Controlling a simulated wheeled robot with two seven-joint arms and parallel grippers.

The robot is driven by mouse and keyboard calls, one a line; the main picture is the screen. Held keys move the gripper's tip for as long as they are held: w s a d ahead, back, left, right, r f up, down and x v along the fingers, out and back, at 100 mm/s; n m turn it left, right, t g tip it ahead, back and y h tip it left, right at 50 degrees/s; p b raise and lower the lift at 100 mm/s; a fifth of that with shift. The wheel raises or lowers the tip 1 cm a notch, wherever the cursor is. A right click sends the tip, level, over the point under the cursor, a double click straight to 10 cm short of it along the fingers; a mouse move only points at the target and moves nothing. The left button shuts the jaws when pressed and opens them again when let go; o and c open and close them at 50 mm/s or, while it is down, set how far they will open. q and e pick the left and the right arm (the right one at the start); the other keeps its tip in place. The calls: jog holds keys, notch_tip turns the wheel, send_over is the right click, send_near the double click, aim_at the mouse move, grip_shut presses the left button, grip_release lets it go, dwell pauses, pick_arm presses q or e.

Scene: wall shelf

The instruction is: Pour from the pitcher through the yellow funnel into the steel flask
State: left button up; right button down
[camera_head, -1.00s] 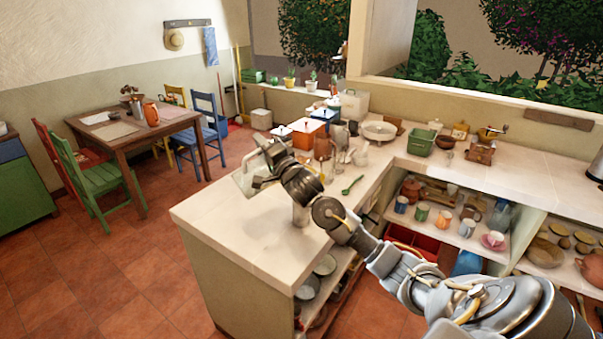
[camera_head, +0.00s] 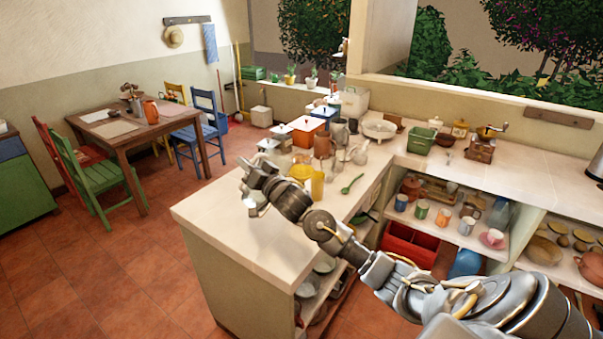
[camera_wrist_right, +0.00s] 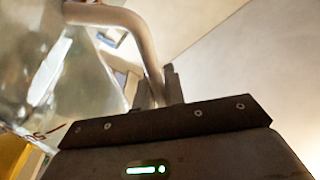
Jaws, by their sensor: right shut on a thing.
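My right gripper (camera_head: 252,184) is above the near left end of the counter. It is shut on the handle of the clear glass pitcher (camera_wrist_right: 45,75), whose body fills the left of the right wrist view; the jaws also show there (camera_wrist_right: 158,88). In the head view the see-through pitcher is hard to make out by the gripper. The yellow funnel (camera_head: 300,171) shows just behind my right wrist. The steel flask is hidden in the head view, so I cannot tell how the funnel sits on it. My left gripper is not in view.
A yellow cup-like thing (camera_head: 318,185) stands right of the funnel, and a green spoon (camera_head: 351,184) lies beyond it. Jars and boxes crowd the counter's back. The counter's near left part (camera_head: 225,215) is bare.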

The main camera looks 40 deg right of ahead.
jog(key=a+f+n+g+b, duration=0.1)
jog(key=a+f+n+b, duration=0.1)
jog(key=f, duration=0.4)
jog(key=a+f+n+b, duration=0.1)
jog(key=a+f+n, duration=0.2)
jog(key=f+n, duration=0.2)
jog(key=shift+w+f+g+b, duration=0.3)
jog(key=shift+f+g+b, duration=0.1)
dwell(2.2)
